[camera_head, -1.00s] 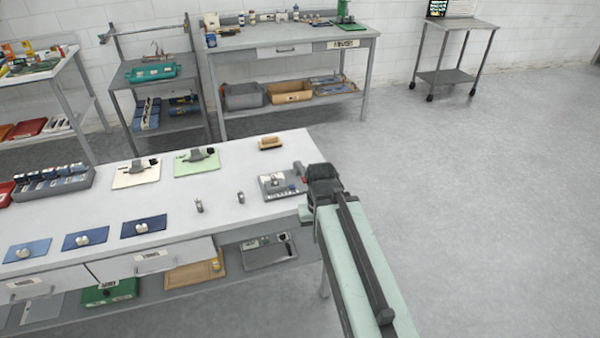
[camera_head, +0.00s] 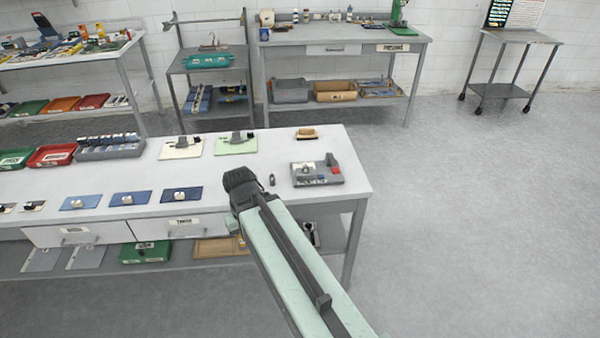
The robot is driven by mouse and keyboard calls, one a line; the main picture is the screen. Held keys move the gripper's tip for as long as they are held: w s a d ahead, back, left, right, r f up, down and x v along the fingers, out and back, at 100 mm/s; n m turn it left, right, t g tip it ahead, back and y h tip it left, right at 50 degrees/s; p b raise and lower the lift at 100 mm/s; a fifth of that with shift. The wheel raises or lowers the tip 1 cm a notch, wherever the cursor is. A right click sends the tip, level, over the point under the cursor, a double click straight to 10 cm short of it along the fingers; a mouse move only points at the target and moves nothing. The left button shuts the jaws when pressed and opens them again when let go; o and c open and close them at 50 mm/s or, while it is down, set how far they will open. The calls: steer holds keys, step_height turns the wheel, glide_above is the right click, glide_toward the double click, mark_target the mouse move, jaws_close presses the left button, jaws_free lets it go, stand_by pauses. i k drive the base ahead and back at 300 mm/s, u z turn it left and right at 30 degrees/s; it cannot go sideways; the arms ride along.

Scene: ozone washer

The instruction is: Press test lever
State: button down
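A grey fixture (camera_head: 318,180) sits near the right end of the white bench. It carries a pale round part and a small red part at its right; I cannot tell which part is the test lever. My arm reaches in from the lower right. The dark end with my gripper (camera_head: 240,187) is over the bench's front edge, left of the fixture and apart from it in the picture. My gripper's fingers are hidden or too small to make out. A small upright metal piece (camera_head: 272,180) shows just right of my gripper.
The white bench (camera_head: 350,187) also holds blue plates (camera_head: 131,198), a cream plate (camera_head: 181,148), a green plate (camera_head: 236,146), a brush-like block (camera_head: 307,133) and a grey rack (camera_head: 110,148). Open floor (camera_head: 470,220) lies to the right. A wheeled cart (camera_head: 500,90) stands far right.

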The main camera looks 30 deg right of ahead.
mark_target(335, 170)
steer(key=u, duration=2.6)
steer(key=k, duration=2.15)
steer(key=z, duration=0.5)
steer(key=i, duration=1)
steer(key=u, duration=0.05)
